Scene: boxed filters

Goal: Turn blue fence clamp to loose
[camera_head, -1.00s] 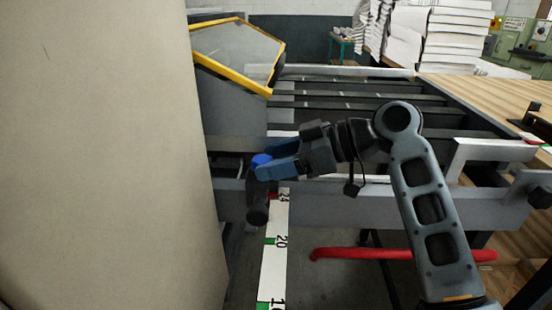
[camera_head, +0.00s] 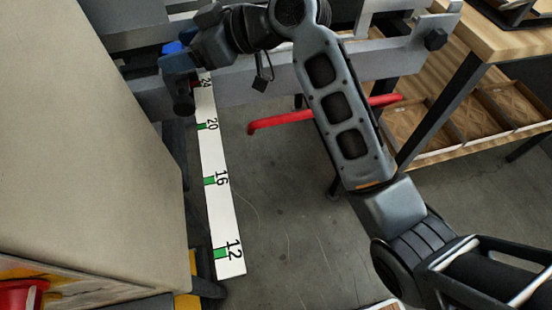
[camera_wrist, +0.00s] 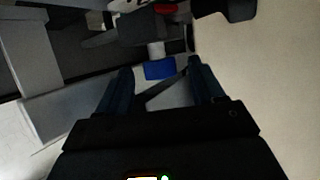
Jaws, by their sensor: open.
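The blue fence clamp (camera_head: 173,47) is a small blue piece at the left end of the grey fence rail, partly hidden by my gripper in the head view. In the wrist view the blue clamp (camera_wrist: 160,69) shows as a blue block centred between my fingertips, with a pale grey part above it. My gripper (camera_head: 178,66) is open, its fingers reaching left at the clamp. In the wrist view my gripper (camera_wrist: 162,72) has one finger on each side of the block, with gaps visible. I cannot tell whether a finger touches it.
A white scale strip (camera_head: 209,150) with green marks runs down from the rail. A black knob (camera_head: 183,100) hangs just below my gripper. A red bar (camera_head: 320,113) crosses behind my arm. A large beige panel (camera_head: 80,130) closes off the left. A wooden bench (camera_head: 500,45) stands at right.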

